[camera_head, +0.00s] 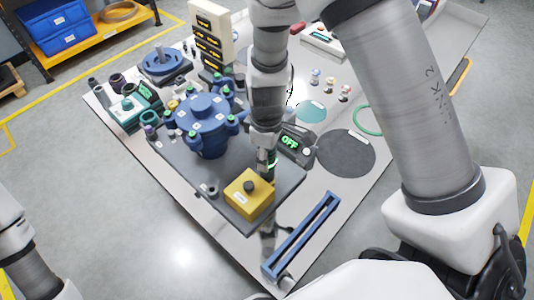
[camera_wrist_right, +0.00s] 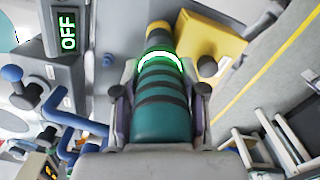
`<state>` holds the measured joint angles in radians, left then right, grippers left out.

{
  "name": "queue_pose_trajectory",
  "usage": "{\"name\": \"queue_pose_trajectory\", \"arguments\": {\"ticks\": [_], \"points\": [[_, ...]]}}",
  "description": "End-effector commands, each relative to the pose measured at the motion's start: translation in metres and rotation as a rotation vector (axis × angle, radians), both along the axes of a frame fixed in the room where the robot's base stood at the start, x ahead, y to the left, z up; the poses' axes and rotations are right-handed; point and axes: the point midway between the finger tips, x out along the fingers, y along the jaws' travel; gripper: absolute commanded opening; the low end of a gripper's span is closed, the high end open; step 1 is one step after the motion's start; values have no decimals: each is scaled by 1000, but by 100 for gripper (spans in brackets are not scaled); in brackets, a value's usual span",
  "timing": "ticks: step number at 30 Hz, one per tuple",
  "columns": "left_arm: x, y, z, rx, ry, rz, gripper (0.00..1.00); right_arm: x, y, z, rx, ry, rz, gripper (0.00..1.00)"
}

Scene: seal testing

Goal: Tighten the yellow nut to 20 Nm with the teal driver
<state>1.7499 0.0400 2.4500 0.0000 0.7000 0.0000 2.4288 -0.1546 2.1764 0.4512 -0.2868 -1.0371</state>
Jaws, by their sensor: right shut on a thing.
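My right gripper (camera_head: 267,148) is shut on the teal driver (camera_wrist_right: 160,108), which also shows as a small piece below the gripper in the head view (camera_head: 271,161). In the right wrist view, the fingers (camera_wrist_right: 160,92) lie on both sides of its black-striped body. A green ring glows near its far end, and a yellowish part (camera_wrist_right: 158,32) lies beyond it; I cannot tell whether that belongs to the driver. The blue flanged vessel (camera_head: 207,135) carries several green-topped bolts. A small yellowish spot (camera_head: 173,104) at its far left may be the yellow nut. My left gripper is out of view.
A yellow box (camera_head: 240,204) with a black knob stands at the dark plate's near corner. A display reading OFF (camera_head: 290,142) is right of the gripper. A blue frame (camera_head: 300,236) lies at the near edge. A dark round mat (camera_head: 346,153) is clear.

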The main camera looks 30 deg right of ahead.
Motion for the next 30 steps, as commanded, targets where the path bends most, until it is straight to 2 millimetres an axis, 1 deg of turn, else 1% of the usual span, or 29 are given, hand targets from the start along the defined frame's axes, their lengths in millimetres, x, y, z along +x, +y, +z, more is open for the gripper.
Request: {"name": "queue_pose_trajectory", "arguments": {"ticks": [30], "points": [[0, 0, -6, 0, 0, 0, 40, 0, 0, -4, 0, -1, 0, 0]]}}
